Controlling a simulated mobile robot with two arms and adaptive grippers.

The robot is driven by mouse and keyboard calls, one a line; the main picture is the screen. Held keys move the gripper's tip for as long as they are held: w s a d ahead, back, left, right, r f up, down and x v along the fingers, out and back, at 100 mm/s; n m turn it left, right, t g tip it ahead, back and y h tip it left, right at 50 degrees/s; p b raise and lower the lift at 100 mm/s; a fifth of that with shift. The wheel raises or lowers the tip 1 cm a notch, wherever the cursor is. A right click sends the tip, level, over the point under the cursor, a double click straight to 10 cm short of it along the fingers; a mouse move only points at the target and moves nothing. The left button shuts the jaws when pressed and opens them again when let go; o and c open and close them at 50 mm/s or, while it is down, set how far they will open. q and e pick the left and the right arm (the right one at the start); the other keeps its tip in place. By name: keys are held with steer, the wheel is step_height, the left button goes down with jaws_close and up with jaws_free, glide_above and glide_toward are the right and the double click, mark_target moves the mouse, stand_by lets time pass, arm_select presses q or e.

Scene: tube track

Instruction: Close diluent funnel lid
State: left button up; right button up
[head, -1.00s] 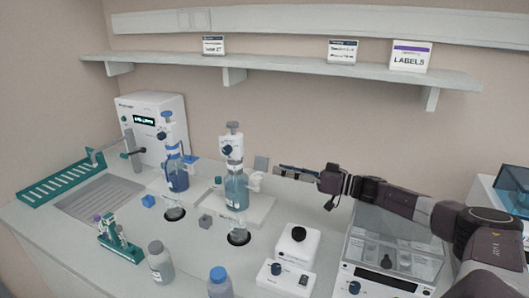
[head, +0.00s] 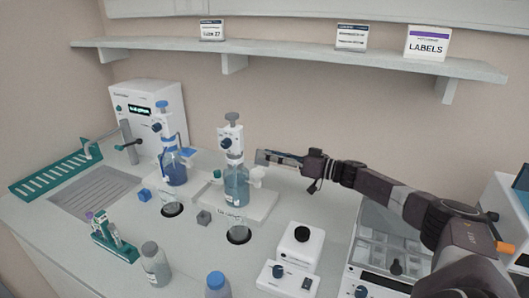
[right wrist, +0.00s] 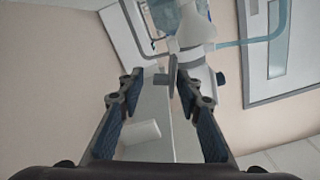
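The diluent station appears to be the middle dispenser bottle (head: 236,183), with clear blue liquid and a pump on top. A white funnel-like piece (head: 257,174) projects from its right side; it also shows at the top of the right wrist view (right wrist: 196,32). A small grey plate (right wrist: 161,80), likely the lid, lies in line between my finger tips in the right wrist view; whether they touch it, I cannot tell. My right gripper (head: 263,157) is open and level, just above the white piece; its fingers stand apart in the right wrist view (right wrist: 159,85). My left gripper is out of view.
A second dispenser bottle with blue parts (head: 174,168) stands to the left. A stirrer-like device (head: 301,243) and a balance (head: 385,245) are at the right. Loose bottles (head: 155,265) stand in front. The shelf (head: 290,62) runs above.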

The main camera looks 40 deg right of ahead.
steer(key=shift+x, duration=0.95)
steer(key=shift+c, duration=0.5)
steer(key=shift+r, duration=0.1)
jaws_close()
steer(key=shift+s, duration=0.1)
steer(key=n, duration=0.2)
steer(key=shift+s+a+r+n, duration=0.15)
steer(key=shift+a+r+n, duration=0.15)
steer(key=shift+n, duration=0.1)
steer(key=shift+s+a+r+n, duration=0.15)
steer(key=shift+a+n, duration=0.15)
steer(key=shift+n, duration=0.7)
steer(key=shift+s+a+r+n, duration=0.15)
steer(key=shift+a+n, duration=0.15)
steer(key=shift+n, duration=0.7)
steer(key=shift+r, duration=0.1)
